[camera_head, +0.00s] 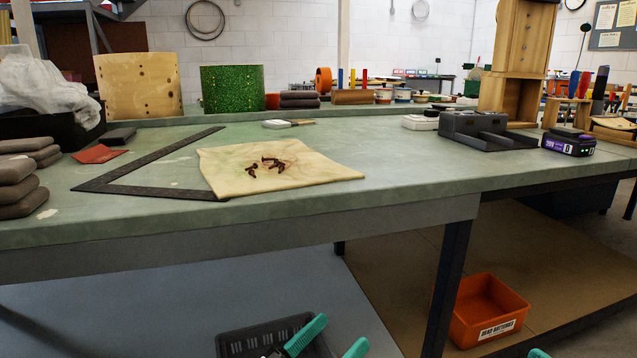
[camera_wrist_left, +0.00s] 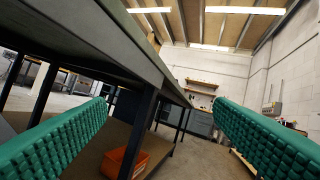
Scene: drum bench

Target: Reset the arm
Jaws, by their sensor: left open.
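My left gripper (camera_head: 342,330) shows at the bottom of the head view, low in front of the bench and below its top. Its two teal fingers are apart. In the left wrist view the ribbed teal fingers (camera_wrist_left: 160,108) stand wide apart at both sides, with nothing held between them. A small teal tip (camera_head: 538,353) shows at the bottom right edge of the head view, probably of my right gripper. The rest of that gripper is out of frame, so its jaw state is hidden.
The green bench top (camera_head: 420,165) carries a cloth (camera_head: 320,178) with several screws, a metal square (camera_head: 140,188) and a battery (camera_head: 568,142). Below are a dark crate (camera_head: 232,343) beside my left gripper and an orange bin (camera_head: 478,325). The bench underside (camera_wrist_left: 135,50) runs close by.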

